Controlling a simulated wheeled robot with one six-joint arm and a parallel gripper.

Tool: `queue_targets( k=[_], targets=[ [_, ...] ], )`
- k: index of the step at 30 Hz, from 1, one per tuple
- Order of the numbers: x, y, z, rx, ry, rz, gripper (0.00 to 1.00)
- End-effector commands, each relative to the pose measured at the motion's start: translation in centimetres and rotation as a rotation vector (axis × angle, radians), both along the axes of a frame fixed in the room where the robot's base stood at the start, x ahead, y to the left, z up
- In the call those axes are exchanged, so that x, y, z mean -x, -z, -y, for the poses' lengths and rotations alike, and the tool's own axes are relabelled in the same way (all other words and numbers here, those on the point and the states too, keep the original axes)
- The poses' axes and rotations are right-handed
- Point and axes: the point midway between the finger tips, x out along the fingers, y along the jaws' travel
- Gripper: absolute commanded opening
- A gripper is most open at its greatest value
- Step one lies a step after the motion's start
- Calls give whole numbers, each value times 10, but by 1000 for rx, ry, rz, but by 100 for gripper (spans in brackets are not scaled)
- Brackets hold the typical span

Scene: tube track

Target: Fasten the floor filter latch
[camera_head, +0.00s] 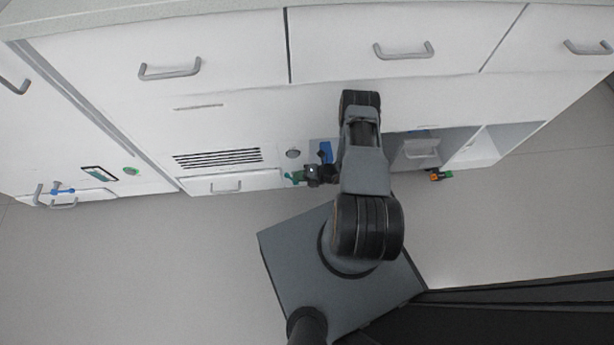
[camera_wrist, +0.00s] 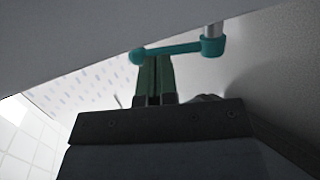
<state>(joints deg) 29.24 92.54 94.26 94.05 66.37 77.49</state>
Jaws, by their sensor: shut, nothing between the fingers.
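A teal lever (camera_wrist: 175,50) shows in the wrist view, with a ball knob at its left end and a hub on a grey metal pin at its right end. It appears to be the latch. My gripper (camera_wrist: 153,62) is shut and empty, its green fingers upright side by side. The fingertips reach the lever just right of the knob; I cannot tell whether they touch it. In the head view my gripper (camera_head: 298,176) is low against the white cabinet front, right of a vent grille (camera_head: 217,158). The latch is not clearly distinguishable there.
A blue part (camera_head: 325,152) is beside my arm. Open compartments (camera_head: 485,150) and a small orange and green object (camera_head: 440,175) are at the right. The grey floor (camera_head: 190,270) at left is clear.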

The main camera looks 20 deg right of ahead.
Motion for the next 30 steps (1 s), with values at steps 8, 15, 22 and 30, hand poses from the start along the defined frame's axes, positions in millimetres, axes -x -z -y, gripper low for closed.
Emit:
queue_targets(
  k=[8, 15, 22, 30],
  targets=[
    [-5, 4, -8, 0, 1, 0, 0],
    [-5, 4, -8, 0, 1, 0, 0],
    [-10, 8, -24, 0, -4, 1, 0],
    [-10, 5, -25, -1, 0, 0, 0]
  ],
)
